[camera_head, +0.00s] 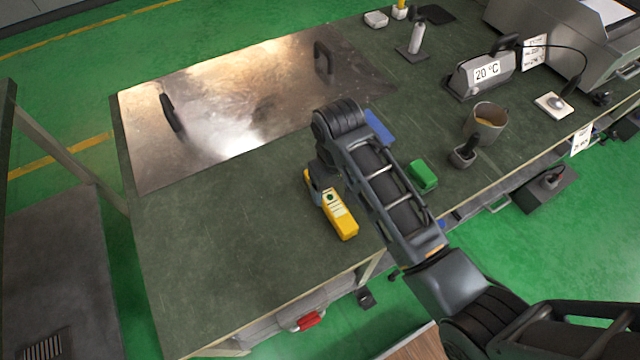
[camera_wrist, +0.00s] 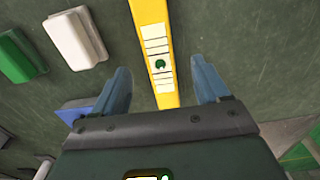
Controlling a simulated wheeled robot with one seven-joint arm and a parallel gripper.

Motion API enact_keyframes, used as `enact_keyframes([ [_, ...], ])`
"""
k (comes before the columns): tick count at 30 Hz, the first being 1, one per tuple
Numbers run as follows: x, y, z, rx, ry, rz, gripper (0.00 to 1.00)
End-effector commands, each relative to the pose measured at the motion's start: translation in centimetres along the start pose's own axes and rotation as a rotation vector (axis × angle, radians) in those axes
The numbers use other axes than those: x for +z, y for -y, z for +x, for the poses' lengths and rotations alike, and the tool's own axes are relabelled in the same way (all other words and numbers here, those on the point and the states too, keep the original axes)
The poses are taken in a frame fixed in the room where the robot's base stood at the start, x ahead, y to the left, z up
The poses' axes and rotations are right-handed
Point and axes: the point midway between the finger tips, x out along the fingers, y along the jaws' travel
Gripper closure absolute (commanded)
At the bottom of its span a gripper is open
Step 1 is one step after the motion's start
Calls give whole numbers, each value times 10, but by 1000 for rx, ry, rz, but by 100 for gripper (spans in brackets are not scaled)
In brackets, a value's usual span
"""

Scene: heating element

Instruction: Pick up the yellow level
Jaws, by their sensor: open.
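The yellow level (camera_head: 343,222) lies on the green worktop (camera_head: 230,250), partly hidden under my arm in the head view. It is a long yellow bar with pale label strips and a dark green round mark. In the wrist view the yellow level (camera_wrist: 152,40) runs upright through the middle of the picture. My gripper (camera_wrist: 162,82) is open, with one blue-grey finger on each side of the level. A gap shows between each finger and the level. In the head view the fingers are mostly hidden behind the arm.
A green block (camera_head: 422,176) and a blue item (camera_head: 379,127) lie right of the level. A white block (camera_wrist: 75,38) shows in the wrist view. A metal plate with handles (camera_head: 240,100) lies at back left. A mug (camera_head: 485,124) stands right. The front-left worktop is clear.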

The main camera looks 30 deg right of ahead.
Motion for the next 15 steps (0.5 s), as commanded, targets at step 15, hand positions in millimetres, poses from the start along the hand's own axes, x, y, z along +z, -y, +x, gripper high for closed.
enact_keyframes([
  [15,-4,-2,46,1,5,1,26],
])
